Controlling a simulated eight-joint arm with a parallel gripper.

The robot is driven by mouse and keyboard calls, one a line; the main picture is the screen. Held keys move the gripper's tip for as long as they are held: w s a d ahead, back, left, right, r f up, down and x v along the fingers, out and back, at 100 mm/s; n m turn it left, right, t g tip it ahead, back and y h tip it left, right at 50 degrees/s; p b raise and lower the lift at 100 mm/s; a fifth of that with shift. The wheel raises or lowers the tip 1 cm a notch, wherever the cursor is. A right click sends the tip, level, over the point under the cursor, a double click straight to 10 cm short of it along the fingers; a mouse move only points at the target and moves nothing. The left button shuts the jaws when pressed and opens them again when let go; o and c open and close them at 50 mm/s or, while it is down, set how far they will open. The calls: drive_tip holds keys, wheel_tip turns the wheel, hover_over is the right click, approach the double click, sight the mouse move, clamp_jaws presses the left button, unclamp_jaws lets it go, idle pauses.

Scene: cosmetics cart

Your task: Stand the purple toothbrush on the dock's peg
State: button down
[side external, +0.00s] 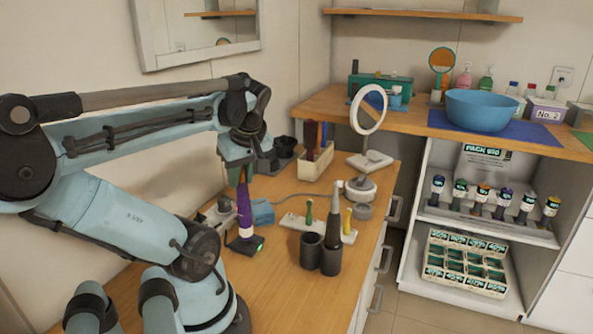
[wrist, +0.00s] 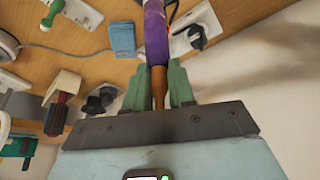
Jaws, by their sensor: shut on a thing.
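The purple toothbrush (side external: 245,212) is upright, with a pale band around its handle. My gripper (side external: 239,172) is above it, pointing down, shut on its upper neck. In the wrist view my gripper (wrist: 160,88) has its green fingers on either side of the orange-brown neck, and the purple handle (wrist: 155,35) extends away from them. The dark dock (side external: 256,244), with a small green light, is at the lower end of the toothbrush. The peg is hidden, and I cannot tell whether the toothbrush is seated on it or just above.
A blue block (side external: 263,212) and a power strip (side external: 213,216) sit close to the dock. To the right are dark cups (side external: 311,252), a grey toothbrush (side external: 334,222) and a white tray (side external: 291,221) with small brushes. The front wooden tabletop is clear.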

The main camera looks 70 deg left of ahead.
drive_tip(key=shift+f, duration=0.5)
drive_tip(key=c, duration=0.9)
unclamp_jaws()
drive_tip(key=v, duration=1.2)
drive_tip(key=shift+x, duration=5.85)
